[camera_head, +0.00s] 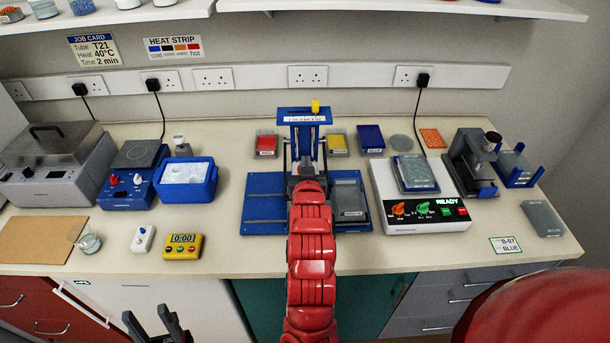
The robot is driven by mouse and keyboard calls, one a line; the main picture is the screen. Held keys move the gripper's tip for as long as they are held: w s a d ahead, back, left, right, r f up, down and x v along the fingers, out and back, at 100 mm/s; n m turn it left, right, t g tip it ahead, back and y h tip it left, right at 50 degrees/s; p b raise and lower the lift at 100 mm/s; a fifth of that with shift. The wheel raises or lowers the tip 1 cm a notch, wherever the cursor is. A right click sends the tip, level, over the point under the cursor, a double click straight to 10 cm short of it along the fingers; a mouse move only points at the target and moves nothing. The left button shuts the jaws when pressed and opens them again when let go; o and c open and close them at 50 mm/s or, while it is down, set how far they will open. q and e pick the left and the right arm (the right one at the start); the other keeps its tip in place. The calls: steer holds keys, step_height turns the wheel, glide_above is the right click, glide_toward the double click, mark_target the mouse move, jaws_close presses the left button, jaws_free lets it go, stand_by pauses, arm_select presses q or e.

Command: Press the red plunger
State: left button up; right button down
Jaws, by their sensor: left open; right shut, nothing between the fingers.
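A blue stand (304,116) with a white label strip and a yellow knob (315,107) on top rises at the back middle of the bench. I cannot make out a red plunger; it may be hidden behind my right arm and gripper. My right gripper (304,163) is at the front of the stand, shut and empty, with its red arm reaching up from the bottom middle. Whether it touches anything there I cannot tell. My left gripper (152,322) is open and empty, low in front of the bench at the bottom left.
A blue mat (265,208) and a grey-topped tray (350,200) flank my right arm. A white device reading READY (385,208) is at right, a blue tub (186,190) at left. The front middle-left is fairly clear.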

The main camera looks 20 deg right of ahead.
steer(key=v, duration=0.4)
steer(key=shift+a+f, duration=0.15)
steer(key=shift+a, duration=0.05)
steer(key=p+v, duration=0.5)
steer(key=p, duration=0.3)
steer(key=shift+s+d, duration=0.1)
steer(key=shift+s, duration=0.1)
